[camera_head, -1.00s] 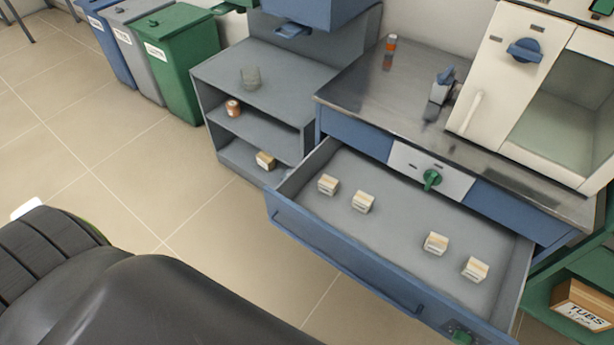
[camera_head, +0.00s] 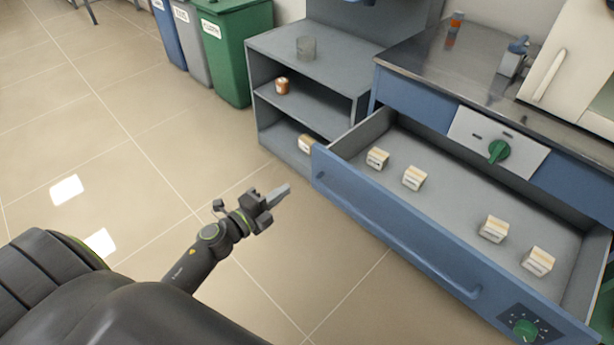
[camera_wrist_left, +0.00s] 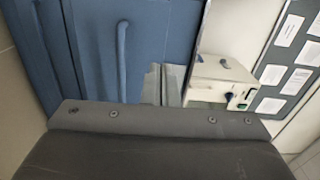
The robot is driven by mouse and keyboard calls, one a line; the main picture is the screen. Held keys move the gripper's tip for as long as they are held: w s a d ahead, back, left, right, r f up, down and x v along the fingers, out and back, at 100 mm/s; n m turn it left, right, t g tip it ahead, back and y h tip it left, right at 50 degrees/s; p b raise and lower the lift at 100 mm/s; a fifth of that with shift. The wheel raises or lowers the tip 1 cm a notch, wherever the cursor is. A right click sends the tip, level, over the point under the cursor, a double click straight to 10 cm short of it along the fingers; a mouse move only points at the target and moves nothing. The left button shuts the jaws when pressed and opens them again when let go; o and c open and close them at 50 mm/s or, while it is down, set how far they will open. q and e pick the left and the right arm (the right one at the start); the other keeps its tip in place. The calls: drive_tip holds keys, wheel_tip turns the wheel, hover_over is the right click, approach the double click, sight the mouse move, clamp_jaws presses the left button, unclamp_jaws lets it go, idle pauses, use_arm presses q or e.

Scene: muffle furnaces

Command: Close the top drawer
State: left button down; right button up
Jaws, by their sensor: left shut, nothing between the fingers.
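The top drawer (camera_head: 400,232) is blue with a grey inside and stands pulled far out from the bench. It has a long blue handle bar on its front and holds several small pale boxes. My left gripper (camera_head: 282,192) is shut and empty, in front of the drawer's left end and apart from it in the head view. In the left wrist view the gripper's fingertips (camera_wrist_left: 163,85) show before a blue front with a handle bar (camera_wrist_left: 122,60). My right gripper is in neither view.
The metal bench top (camera_head: 450,65) lies behind the drawer. The tiled floor in front is clear.

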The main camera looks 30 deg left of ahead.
use_arm(q)
approach(329, 158)
drive_tip(key=x, duration=0.5)
drive_tip(key=shift+w, duration=0.25)
drive_tip(key=shift+w+d, duration=0.2)
drive_tip(key=shift+w, duration=0.5)
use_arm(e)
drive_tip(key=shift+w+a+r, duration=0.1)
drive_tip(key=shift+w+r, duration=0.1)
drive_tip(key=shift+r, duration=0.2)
